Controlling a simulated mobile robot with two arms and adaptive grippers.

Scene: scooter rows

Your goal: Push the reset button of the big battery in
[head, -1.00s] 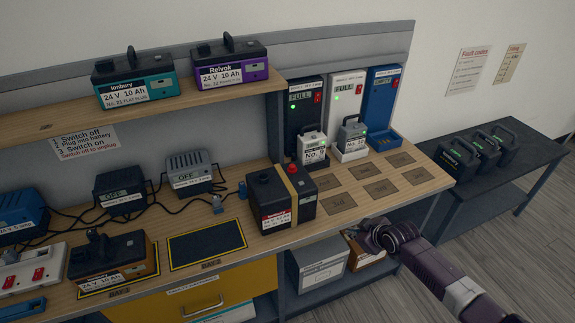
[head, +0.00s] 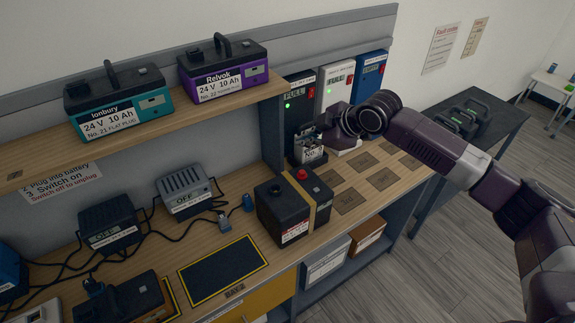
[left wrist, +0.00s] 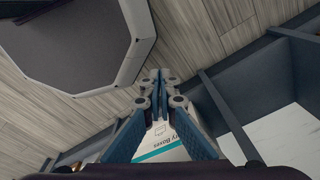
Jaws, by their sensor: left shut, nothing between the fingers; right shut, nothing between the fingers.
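The big battery (head: 290,212) is a black box with a tan strap and a white label, standing on the wooden bench. A red button-like knob (head: 302,174) sticks up from its top near the back; I cannot tell how far it is pressed in. My right gripper (head: 325,128) is above the bench, behind and to the right of the red knob and apart from it, in front of the chargers. My left gripper (left wrist: 158,76) shows only in the left wrist view, shut and empty, pointing at the floor area.
A shelf (head: 150,115) holds a teal battery (head: 117,103) and a purple battery (head: 223,70). Marked squares right of the big battery are empty.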

